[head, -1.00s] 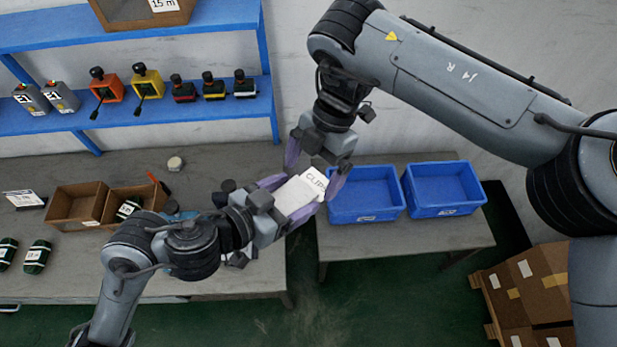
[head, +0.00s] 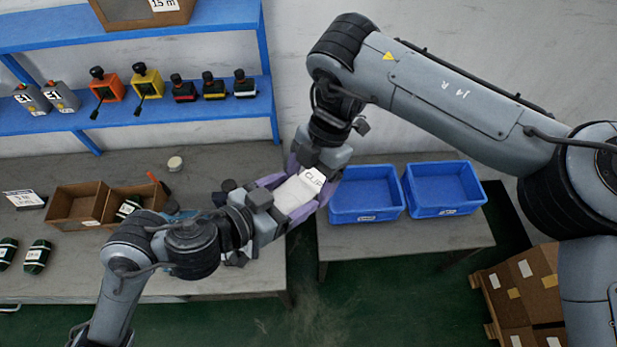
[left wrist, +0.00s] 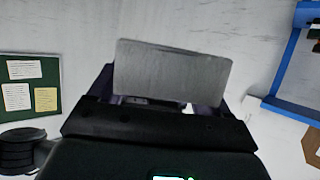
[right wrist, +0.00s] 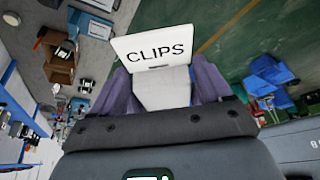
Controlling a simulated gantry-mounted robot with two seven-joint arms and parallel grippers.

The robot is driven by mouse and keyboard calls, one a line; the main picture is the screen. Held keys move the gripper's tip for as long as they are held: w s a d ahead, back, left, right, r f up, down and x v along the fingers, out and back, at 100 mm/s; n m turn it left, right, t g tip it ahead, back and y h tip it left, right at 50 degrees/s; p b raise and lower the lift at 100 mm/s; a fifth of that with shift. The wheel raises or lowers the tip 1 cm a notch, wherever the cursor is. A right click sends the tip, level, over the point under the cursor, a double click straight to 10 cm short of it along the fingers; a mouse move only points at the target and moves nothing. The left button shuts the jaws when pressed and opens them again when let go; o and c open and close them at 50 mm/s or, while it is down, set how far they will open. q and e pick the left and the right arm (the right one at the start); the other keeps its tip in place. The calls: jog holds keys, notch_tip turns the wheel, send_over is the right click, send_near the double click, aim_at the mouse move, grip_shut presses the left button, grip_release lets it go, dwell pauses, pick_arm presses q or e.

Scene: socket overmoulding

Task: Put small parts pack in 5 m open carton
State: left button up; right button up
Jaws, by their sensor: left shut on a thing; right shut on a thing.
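The small parts pack is a white packet (head: 294,196) with a card marked CLIPS, held in the air in front of the bench. My left gripper (head: 288,199) is shut on its lower body from the left. My right gripper (head: 312,184) is shut on it from above, at the card end. The left wrist view shows a plain grey face of the pack (left wrist: 172,72); the right wrist view shows its CLIPS card (right wrist: 155,48) between the fingers. Two open brown cartons (head: 75,205) stand on the bench at left; their labels are too small to read.
Two empty blue bins (head: 365,195) stand on the right table. Dark green coils (head: 37,256) lie at the bench's left. A blue shelf (head: 150,120) above holds several switches and a carton marked 15 m (head: 145,12). Closed boxes (head: 525,290) are stacked at lower right.

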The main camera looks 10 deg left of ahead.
aim_at(291, 198)
pick_arm(q)
jog(key=o, duration=1.1)
jog(key=shift+s+d, duration=0.1)
jog(key=shift+d, duration=0.05)
jog(key=shift+r, duration=0.15)
jog(key=shift+r, duration=4.8)
